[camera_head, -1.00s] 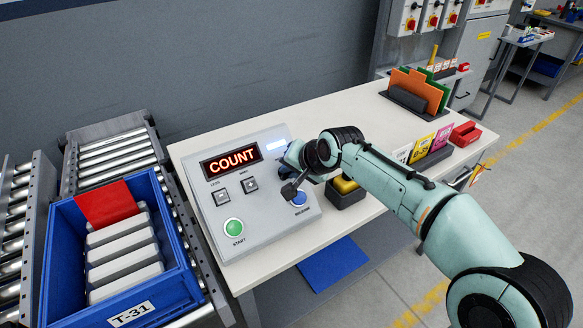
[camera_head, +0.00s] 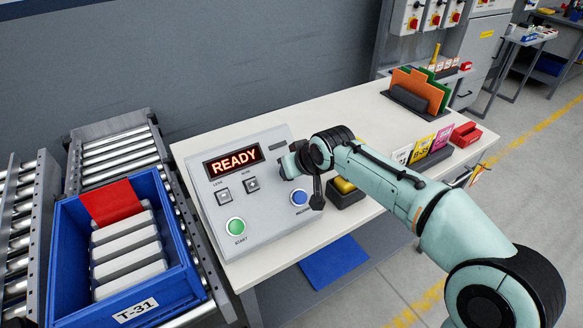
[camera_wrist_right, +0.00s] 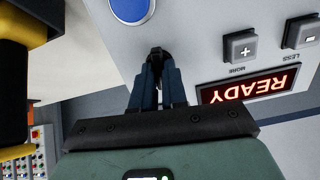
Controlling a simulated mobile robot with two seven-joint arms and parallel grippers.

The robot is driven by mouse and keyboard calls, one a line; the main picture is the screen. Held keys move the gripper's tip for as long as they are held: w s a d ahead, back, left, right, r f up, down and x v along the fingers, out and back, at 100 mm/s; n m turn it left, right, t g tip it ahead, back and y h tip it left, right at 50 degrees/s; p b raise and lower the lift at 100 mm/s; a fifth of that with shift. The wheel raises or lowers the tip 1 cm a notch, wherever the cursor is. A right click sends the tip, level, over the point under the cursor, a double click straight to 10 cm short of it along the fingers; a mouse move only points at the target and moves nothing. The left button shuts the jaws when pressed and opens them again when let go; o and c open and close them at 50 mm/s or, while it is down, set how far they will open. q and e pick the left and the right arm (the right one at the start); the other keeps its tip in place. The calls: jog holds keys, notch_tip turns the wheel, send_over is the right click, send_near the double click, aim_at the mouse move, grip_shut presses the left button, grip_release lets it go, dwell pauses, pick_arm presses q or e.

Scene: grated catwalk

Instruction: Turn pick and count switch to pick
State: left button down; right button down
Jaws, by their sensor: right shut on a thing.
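The grey control panel (camera_head: 265,225) on the bench has a red-lit display (camera_head: 233,161) reading READY. In the right wrist view the display (camera_wrist_right: 262,86) shows upside down. My right gripper (camera_head: 287,167) reaches over the panel's right side. In the right wrist view its narrow fingers (camera_wrist_right: 157,62) are shut on the small dark switch knob (camera_wrist_right: 158,51). The fingers mostly hide the knob and its labels, so I cannot read which way it points. My left gripper is not in view.
The panel also has a green button (camera_head: 236,226), a blue button (camera_head: 299,197) and two grey keys (camera_head: 252,185). A blue crate (camera_head: 180,290) of pale bars stands at left. A black holder with a yellow-topped thing (camera_head: 345,190) sits close right of the panel.

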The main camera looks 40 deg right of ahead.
jog(key=shift+n, duration=0.5)
jog(key=c, duration=1.2)
grip_release()
jog(key=shift+o, duration=0.2)
jog(key=p+v, duration=0.1)
jog(key=v, duration=1.2)
jog(key=shift+r, duration=0.15)
jog(key=shift+s+a, duration=0.1)
jog(key=shift+a, duration=0.05)
